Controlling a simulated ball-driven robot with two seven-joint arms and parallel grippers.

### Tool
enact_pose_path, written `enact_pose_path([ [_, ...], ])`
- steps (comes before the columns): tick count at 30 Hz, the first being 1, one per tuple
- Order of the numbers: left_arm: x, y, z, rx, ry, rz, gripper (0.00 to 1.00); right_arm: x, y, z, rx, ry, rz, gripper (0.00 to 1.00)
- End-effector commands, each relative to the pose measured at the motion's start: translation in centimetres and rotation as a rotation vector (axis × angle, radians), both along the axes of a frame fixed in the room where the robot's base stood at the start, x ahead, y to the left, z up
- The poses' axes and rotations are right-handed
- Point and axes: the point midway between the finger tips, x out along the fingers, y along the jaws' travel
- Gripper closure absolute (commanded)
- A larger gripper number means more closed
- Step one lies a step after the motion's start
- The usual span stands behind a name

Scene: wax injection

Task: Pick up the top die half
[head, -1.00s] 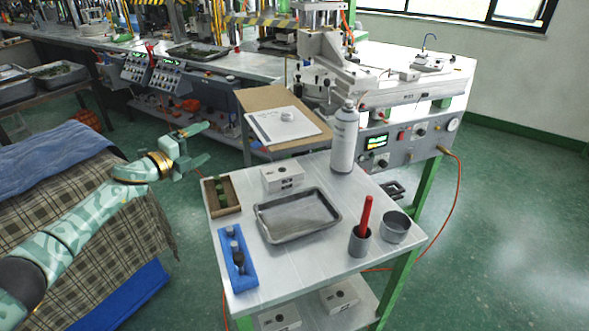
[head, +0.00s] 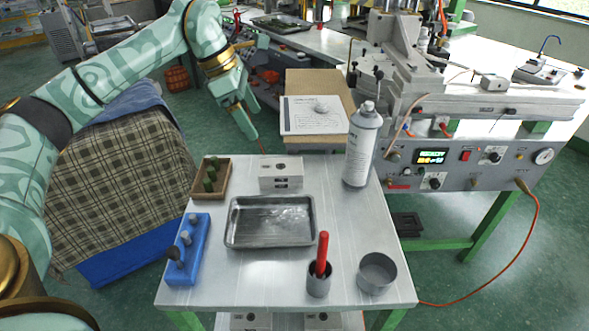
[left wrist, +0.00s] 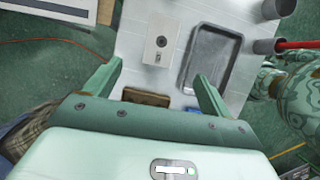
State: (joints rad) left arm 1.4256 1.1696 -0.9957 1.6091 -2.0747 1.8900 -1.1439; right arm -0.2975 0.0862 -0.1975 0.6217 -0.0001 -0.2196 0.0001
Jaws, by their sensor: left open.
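A pale grey die block (head: 281,172) with a dark round hole on top and dark marks on its front stands near the far edge of the small metal table. I cannot make out a clear seam between its top and bottom halves. It also shows in the left wrist view (left wrist: 160,32), beyond the fingertips and roughly between them. My left gripper (head: 249,124) is open and empty, above and beyond the table's far edge, a little left of the block and apart from it. In the left wrist view its two fingers (left wrist: 158,72) are spread wide. My right gripper is not in view.
On the table (head: 215,290) are a metal tray (head: 270,243), a wooden box (head: 226,190), a blue tool holder (head: 183,270), a spray can (head: 362,150), a cup with a red handle (head: 319,283) and an empty cup (head: 377,274). The injection machine (head: 460,150) stands behind right.

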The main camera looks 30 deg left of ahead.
Motion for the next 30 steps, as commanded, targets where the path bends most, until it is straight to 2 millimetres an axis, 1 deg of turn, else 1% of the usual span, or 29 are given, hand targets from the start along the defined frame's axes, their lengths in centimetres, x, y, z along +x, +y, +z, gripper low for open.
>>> enact_pose_path([
  [1,0.3,-0.5,-2.0,0.000,0.007,-0.004,0.16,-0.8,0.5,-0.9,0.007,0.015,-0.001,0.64],
  [3,0.8,-1.1,-3.7,-0.002,0.007,-0.004,0.16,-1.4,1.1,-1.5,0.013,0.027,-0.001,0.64],
  [6,1.3,-1.9,-5.9,-0.003,0.007,-0.003,0.16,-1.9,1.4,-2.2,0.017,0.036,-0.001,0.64],
  [9,1.7,-2.4,-7.5,-0.005,0.005,-0.001,0.16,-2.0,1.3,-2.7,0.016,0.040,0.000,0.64],
  [17,2.1,-3.1,-9.1,-0.004,0.003,0.000,0.16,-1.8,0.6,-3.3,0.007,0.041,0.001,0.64],
  [20,2.2,-3.5,-10.5,-0.005,0.005,-0.002,0.16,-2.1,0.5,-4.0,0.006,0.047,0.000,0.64],
  [22,2.4,-3.9,-11.8,-0.005,0.005,-0.001,0.16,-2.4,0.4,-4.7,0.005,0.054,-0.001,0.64],
  [25,2.7,-4.4,-13.1,-0.006,0.006,-0.001,0.16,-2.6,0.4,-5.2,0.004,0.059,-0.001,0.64],
  [27,2.8,-4.6,-13.5,-0.006,0.003,0.000,0.16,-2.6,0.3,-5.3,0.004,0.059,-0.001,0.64],
  [30,2.8,-4.6,-13.3,-0.005,0.000,0.001,0.16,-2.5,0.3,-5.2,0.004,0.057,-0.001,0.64],
])
